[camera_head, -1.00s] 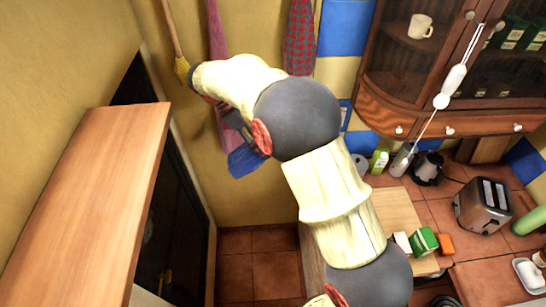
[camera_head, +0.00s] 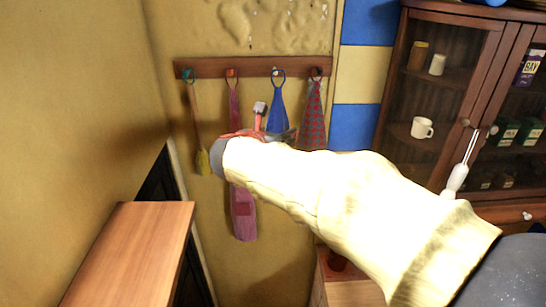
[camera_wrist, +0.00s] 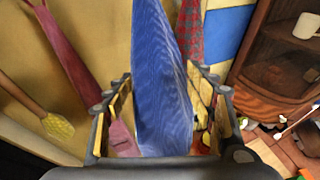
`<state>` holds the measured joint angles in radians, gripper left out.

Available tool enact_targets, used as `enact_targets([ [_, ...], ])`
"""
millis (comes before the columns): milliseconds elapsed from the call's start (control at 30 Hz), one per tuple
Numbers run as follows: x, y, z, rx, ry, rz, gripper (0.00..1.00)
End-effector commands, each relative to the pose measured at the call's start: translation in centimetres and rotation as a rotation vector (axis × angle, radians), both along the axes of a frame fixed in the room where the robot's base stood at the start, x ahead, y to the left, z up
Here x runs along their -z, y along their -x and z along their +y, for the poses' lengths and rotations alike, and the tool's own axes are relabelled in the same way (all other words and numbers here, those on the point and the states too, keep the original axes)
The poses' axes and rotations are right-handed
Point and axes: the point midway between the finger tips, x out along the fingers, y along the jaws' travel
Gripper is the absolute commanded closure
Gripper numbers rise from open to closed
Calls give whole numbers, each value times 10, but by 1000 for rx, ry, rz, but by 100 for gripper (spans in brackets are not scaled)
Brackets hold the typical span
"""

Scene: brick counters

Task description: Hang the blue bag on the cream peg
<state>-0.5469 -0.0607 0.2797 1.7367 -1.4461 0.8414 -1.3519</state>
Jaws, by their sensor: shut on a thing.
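The blue bag (camera_head: 277,108) is upright below the wooden peg rail in the head view, with its loop at the cream peg (camera_head: 275,71). The loop overlaps the peg; I cannot tell if it is around it or only in front. My gripper (camera_head: 268,128) is at the bag's lower part, partly hidden by my arm. In the wrist view the bag (camera_wrist: 160,75) runs up between the fingers of my gripper (camera_wrist: 162,98), which is shut on it. The bag's top and the peg are out of the wrist view.
A glass cabinet (camera_head: 393,120) stands right. A wooden top (camera_head: 130,255) is at lower left.

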Motion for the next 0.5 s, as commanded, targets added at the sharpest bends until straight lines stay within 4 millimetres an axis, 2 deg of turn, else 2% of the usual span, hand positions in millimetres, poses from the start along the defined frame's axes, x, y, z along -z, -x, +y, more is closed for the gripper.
enact_targets([
  [200, 1, 1, -1, -4, 18, -82, 99],
  [500, 1, -6, -1, -3, 21, -101, 99],
])
